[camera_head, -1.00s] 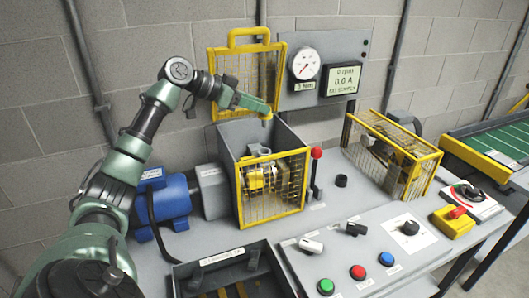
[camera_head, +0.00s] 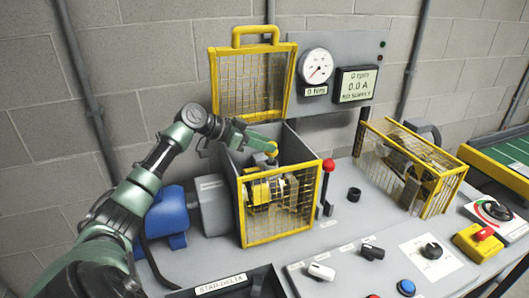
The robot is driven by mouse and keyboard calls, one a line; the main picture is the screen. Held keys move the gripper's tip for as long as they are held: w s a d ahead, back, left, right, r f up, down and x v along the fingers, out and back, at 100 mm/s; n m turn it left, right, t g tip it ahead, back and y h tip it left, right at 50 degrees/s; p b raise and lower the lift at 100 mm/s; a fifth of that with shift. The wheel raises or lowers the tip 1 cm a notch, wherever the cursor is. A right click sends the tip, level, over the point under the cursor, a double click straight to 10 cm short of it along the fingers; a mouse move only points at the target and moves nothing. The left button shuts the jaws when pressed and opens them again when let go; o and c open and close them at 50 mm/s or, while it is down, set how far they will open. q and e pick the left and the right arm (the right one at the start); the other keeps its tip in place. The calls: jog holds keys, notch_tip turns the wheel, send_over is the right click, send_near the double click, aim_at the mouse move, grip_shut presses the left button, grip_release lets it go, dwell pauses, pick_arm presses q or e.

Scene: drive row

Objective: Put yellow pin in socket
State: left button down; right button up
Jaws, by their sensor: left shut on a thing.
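My left gripper (camera_head: 268,146) reaches in from the left over the open top of the yellow-framed mesh box (camera_head: 241,207). It is shut on a small yellow thing, which looks like the yellow pin (camera_head: 272,149); the fingers hide part of it. The pin is close above the grey and yellow machine parts (camera_head: 262,190) inside the box. I cannot tell whether it touches them. The socket is not clearly visible; a short black cup (camera_head: 354,194) stands on the bench to the right of the box. My right gripper is not in view.
A raised yellow mesh lid (camera_head: 247,82) stands behind the box. A red-knobbed lever (camera_head: 328,166) is close at its right. A blue motor (camera_head: 166,214) is at the left, a second mesh guard (camera_head: 410,168) at the right. Knobs and buttons line the front panel.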

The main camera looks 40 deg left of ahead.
pick_arm(q)
notch_tip(320, 180, down, 3)
jog(key=shift+f+p, duration=0.2)
jog(key=shift+p, duration=0.15)
jog(key=c, duration=1.1)
grip_release()
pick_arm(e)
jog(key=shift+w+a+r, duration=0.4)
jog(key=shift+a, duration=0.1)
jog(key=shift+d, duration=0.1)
pick_arm(q)
jog(key=shift+s+a+r, duration=0.1)
jog(key=shift+s+a, duration=0.05)
jog(key=shift+s, duration=0.05)
jog(key=b+v, duration=0.3)
jog(key=v, duration=0.8)
jog(key=shift+s+a+r, duration=0.1)
jog(key=shift+s+r, duration=0.05)
jog(key=shift+s, duration=0.1)
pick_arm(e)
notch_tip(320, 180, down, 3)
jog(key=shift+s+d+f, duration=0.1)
